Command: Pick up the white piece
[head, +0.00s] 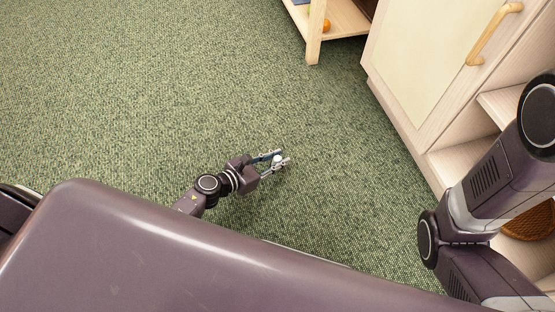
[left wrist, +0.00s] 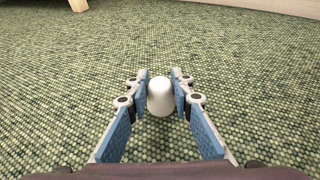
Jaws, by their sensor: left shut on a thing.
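The white piece (left wrist: 160,97) is a small, smooth, rounded white object between the blue-padded fingers of my left gripper (left wrist: 160,100) in the left wrist view. The pads close on it from both sides near the fingertips. In the head view the left gripper (head: 279,158) is low over the green carpet, and the white piece (head: 277,160) shows as a small white spot between its fingers. I cannot tell whether the piece touches the carpet. My right gripper is not in view; only my right arm shows at the right.
A pale wooden cabinet (head: 420,60) with a handle and open shelves stands at the right. A wooden table leg (head: 314,40) and a shelf with an orange round thing (head: 326,25) are at the top. The green carpet (head: 150,90) around the left gripper is clear.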

